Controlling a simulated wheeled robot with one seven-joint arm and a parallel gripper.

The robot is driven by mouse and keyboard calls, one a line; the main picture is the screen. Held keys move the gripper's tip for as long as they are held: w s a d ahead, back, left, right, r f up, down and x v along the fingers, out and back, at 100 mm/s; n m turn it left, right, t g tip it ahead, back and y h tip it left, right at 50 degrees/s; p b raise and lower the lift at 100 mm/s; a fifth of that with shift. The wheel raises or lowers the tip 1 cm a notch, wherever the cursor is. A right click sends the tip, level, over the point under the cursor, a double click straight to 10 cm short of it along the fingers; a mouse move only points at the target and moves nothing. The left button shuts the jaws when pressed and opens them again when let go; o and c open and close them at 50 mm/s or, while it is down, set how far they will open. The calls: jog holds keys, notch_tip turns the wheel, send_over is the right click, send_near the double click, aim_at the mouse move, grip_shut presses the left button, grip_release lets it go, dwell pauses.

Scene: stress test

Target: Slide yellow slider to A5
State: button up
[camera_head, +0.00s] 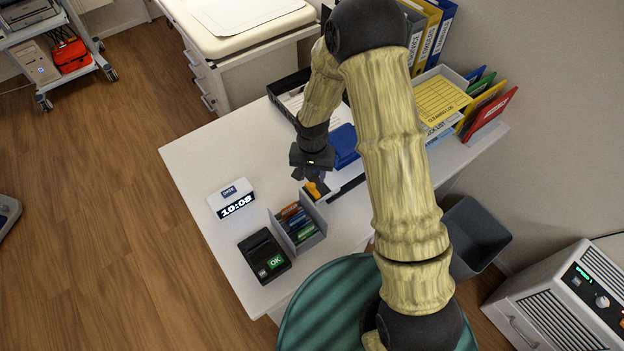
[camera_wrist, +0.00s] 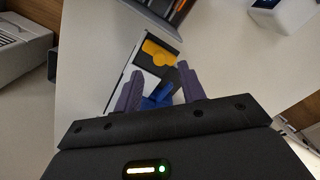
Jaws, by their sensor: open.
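A yellow rounded piece (camera_wrist: 158,52), which looks like the yellow slider, sits on a dark-ended white panel (camera_wrist: 140,72) in the wrist view. In the head view a small part of the yellow piece (camera_head: 312,190) shows just below my gripper (camera_head: 316,178). In the wrist view my gripper (camera_wrist: 158,72) is open, its two purple-grey fingers pointing toward the panel, with the yellow piece beyond the tips. A blue and dark item (camera_wrist: 160,97) shows between the fingers; I cannot tell whether they touch it. No A5 mark is readable.
A grey box of coloured markers (camera_head: 308,238), a black card terminal (camera_head: 263,257) and a white clock (camera_head: 232,199) stand near the panel. The desk's left part is clear.

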aim_at(312, 185)
jog(key=shift+f, duration=2.1)
jog(key=shift+c, duration=0.2)
grip_shut()
